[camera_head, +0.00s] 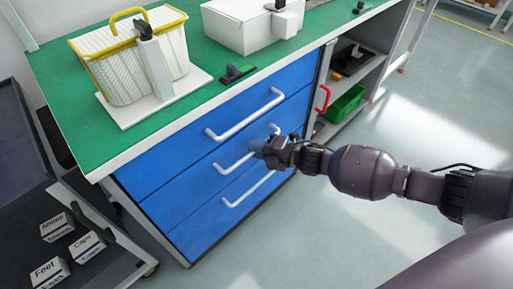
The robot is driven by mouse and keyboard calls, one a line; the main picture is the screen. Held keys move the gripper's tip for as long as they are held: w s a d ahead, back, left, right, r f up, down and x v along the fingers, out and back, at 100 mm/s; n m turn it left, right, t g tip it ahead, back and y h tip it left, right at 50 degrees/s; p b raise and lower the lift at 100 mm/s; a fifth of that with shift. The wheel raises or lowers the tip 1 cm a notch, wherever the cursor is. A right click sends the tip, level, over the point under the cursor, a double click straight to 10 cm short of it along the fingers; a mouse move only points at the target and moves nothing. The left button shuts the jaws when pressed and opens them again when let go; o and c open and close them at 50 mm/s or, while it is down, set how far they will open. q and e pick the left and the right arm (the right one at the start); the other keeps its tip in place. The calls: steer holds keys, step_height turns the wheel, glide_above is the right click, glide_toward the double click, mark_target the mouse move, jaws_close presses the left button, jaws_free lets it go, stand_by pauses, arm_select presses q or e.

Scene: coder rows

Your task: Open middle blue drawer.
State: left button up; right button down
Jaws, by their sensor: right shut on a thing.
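The blue drawer unit stands under a green-topped workbench in the head view. It has three stacked blue drawers, each with a white bar handle. The middle blue drawer (190,190) looks flush with the others. Its white handle (232,164) is partly hidden at its right end by my right gripper (264,150). My right arm comes in from the right, and the gripper is shut on that handle near its right end. The top drawer handle (245,116) and the bottom drawer handle (248,190) are free. My left gripper is not in view.
On the green benchtop (75,110) stand a white basket with yellow trim (115,65) and a white box (240,25). A red handle (323,98) and a green bin (345,104) are right of the drawers. A dark cart with labelled boxes (50,272) stands lower left. Floor before the drawers is clear.

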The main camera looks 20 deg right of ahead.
steer(key=shift+s, duration=0.1)
arm_select(q)
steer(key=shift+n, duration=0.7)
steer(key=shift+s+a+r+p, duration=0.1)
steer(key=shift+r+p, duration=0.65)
steer(key=shift+p, duration=0.6)
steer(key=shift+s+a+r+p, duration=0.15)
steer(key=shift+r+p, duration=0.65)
steer(key=shift+p, duration=0.6)
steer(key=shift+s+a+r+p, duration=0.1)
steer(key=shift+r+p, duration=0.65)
steer(key=shift+p, duration=0.6)
arm_select(e)
steer(key=s+d, duration=0.3)
steer(key=s, duration=0.7)
steer(key=s+d, duration=0.4)
steer(key=s, duration=0.6)
steer(key=s+d, duration=0.4)
steer(key=s, duration=0.6)
steer(key=shift+s, duration=0.15)
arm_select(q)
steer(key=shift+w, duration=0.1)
arm_select(e)
steer(key=c, duration=1.1)
jaws_free()
steer(key=shift+c, duration=0.2)
steer(key=shift+d, duration=0.1)
